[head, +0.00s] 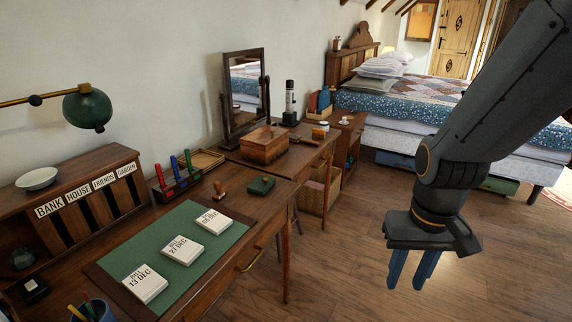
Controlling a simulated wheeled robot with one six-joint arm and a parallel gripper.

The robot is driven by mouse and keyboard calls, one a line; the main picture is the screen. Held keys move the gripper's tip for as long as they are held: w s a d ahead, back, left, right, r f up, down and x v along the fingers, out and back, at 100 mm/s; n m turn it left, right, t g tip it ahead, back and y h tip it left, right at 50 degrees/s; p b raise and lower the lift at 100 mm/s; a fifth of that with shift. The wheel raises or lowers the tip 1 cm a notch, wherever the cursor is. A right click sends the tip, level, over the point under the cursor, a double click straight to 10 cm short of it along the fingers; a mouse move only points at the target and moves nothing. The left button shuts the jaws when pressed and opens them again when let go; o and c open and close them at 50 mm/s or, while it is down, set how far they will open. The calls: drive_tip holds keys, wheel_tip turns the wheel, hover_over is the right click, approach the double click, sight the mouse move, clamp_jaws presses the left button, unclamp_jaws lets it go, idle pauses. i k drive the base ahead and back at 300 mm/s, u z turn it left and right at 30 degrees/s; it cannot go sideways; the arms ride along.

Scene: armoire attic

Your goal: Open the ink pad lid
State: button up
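A small dark green box (262,185), which looks like the ink pad, sits on the wooden desk just right of the green desk mat. Its lid appears to be down, though it is small in view. A wooden-handled stamp (219,191) stands to its left. My gripper (406,281) hangs over the floor, well to the right of the desk and apart from the pad. Its two blue fingers point down with a gap between them, and nothing is held.
The green mat (190,248) carries three date-labelled white blocks (182,249). A holder with coloured stamps or pens (175,182) stands behind it. A wooden box (264,145) and a mirror (246,95) stand on the adjoining table. Wooden floor (350,240) lies open between desk and gripper.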

sight(261, 184)
drive_tip(key=u, duration=0.3)
drive_tip(key=i, duration=1.05)
drive_tip(key=u, duration=0.65)
